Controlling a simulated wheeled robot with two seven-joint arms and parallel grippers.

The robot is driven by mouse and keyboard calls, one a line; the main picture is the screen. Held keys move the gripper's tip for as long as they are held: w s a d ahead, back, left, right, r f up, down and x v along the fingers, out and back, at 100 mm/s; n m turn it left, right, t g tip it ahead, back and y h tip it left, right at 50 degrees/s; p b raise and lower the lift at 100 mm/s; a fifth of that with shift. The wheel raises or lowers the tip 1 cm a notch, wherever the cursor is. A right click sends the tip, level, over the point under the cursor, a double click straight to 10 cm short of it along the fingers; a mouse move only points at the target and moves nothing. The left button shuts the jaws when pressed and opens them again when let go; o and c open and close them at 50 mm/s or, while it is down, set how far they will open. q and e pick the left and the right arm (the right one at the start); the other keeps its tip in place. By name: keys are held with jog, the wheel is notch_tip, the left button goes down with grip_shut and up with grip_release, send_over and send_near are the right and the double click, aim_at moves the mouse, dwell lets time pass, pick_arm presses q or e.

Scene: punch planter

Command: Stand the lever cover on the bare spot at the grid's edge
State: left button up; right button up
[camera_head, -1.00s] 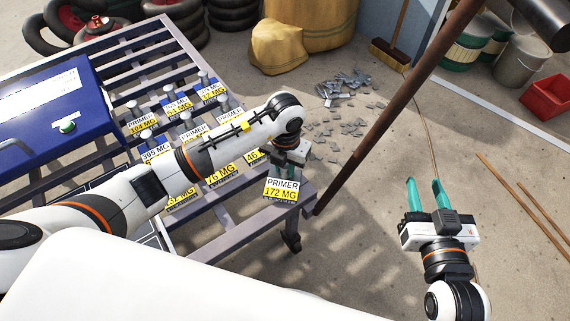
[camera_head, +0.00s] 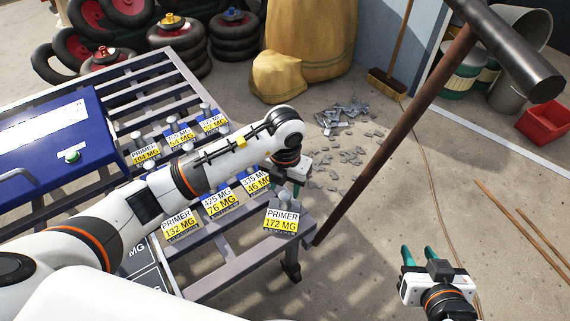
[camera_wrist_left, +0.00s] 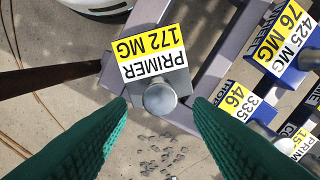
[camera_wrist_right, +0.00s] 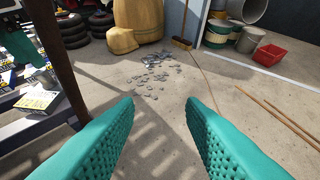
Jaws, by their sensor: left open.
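A grey block with a "PRIMER 172 MG" label (camera_head: 282,218) and a grey knob stands upright at the rack's near right corner. No part is plainly marked as the lever cover; this block stands apart from the similar ones. My left gripper (camera_head: 292,174) is just behind it. In the left wrist view, the open teal fingers (camera_wrist_left: 158,102) lie apart on either side of the knob (camera_wrist_left: 160,98), with gaps on both sides. My right gripper (camera_head: 420,256) is open and empty over the floor at the right; its spread fingers (camera_wrist_right: 160,105) show in its wrist view.
Several labelled blocks (camera_head: 219,201) stand in rows on the slatted rack (camera_head: 228,241); my left arm hides some. A blue case (camera_head: 45,130) lies at left. A brown slanted pole (camera_head: 385,150) rises between my grippers. Metal scraps (camera_head: 345,115) litter the floor.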

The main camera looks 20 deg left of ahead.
pick_arm(q)
notch_tip(320, 180, up, 7)
jog(key=p, duration=0.1)
jog(key=shift+f, duration=0.2)
pick_arm(e)
jog(key=s+d+f+g+h, duration=0.1)
jog(key=s+d+f+g, duration=0.1)
jog(key=s+f+g, duration=0.2)
jog(key=shift+s+d+g, duration=0.25)
jog(key=shift+s+g, duration=0.15)
jog(key=shift+s, duration=0.75)
